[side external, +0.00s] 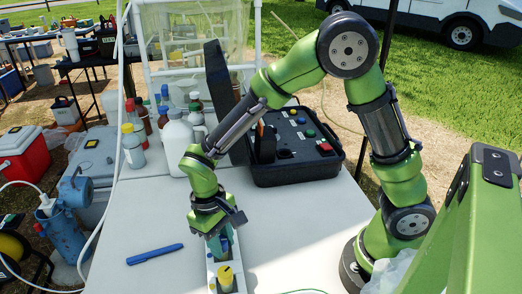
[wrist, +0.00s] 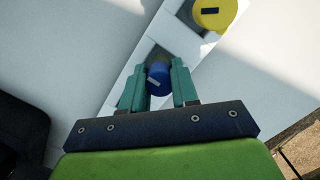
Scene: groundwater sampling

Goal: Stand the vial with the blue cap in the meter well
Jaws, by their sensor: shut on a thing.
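The blue-capped vial shows in the wrist view as a round blue cap (wrist: 158,79) between my gripper's teal fingers. My gripper (wrist: 157,85) is shut on it from above. In the side view my gripper (side external: 219,237) is low over a narrow white rack (side external: 211,268), and the vial is mostly hidden by the fingers. I cannot tell whether its foot is still in the rack. An open black case (side external: 293,172), which looks like the meter, stands behind and to the right; I cannot make out its well for certain.
A yellow-capped vial (side external: 225,277) stands in the rack close to my gripper. A blue marker (side external: 155,254) lies on the white table to the left. White and brown bottles (side external: 177,143) stand at the back left. The table left of the rack is mostly clear.

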